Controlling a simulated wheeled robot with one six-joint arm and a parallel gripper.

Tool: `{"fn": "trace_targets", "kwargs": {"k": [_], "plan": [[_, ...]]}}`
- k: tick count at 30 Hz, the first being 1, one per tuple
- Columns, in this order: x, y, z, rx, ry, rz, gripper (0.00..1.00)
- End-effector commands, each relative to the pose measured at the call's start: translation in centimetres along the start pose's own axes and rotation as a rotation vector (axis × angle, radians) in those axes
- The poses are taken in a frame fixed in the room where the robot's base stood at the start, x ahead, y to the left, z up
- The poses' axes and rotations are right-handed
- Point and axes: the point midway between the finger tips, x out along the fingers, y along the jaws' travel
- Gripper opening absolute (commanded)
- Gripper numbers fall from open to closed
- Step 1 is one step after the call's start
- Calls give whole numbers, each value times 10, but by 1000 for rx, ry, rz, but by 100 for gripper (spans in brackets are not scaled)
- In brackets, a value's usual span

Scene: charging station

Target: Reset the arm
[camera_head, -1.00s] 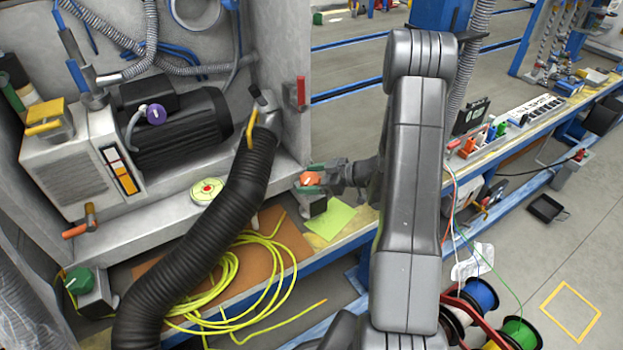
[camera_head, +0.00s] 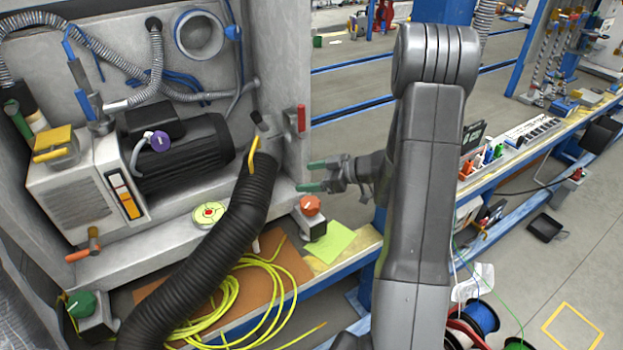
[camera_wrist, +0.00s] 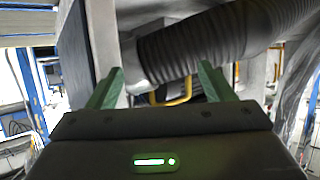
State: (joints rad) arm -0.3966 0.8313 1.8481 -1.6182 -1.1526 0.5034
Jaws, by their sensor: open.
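My gripper (camera_head: 312,175) is open and empty, with green fingertips pointing left toward the cabinet edge. In the head view it appears above the orange knob (camera_head: 310,205) on its grey box, apart from it. The wrist view shows both green fingers of my gripper (camera_wrist: 160,88) spread apart with nothing between them. The black corrugated hose (camera_wrist: 205,45) crosses beyond the fingers there, with a yellow handle behind. My arm rises at the right of centre in the head view and hides part of the bench behind it.
The black hose (camera_head: 205,255) runs down the cabinet's front. A coiled yellow cable (camera_head: 235,295) and a yellow-green sheet (camera_head: 333,243) lie on the bench. A red-handled switch (camera_head: 301,119) is on the cabinet edge. Cable spools (camera_head: 480,317) stand at lower right. Open floor lies behind.

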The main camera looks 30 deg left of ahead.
Motion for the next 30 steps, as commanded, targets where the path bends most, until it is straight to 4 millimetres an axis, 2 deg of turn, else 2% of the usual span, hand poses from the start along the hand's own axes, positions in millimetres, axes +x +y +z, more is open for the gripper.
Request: {"fn": "trace_targets", "kwargs": {"k": [5,8,18,23,30], "plan": [[2,0,4,0,0,-1,75],[6,0,13,2,-1,-2,75],[30,0,72,4,0,-1,75],[39,0,94,2,0,-2,75],[39,0,93,18,0,45,75]]}}
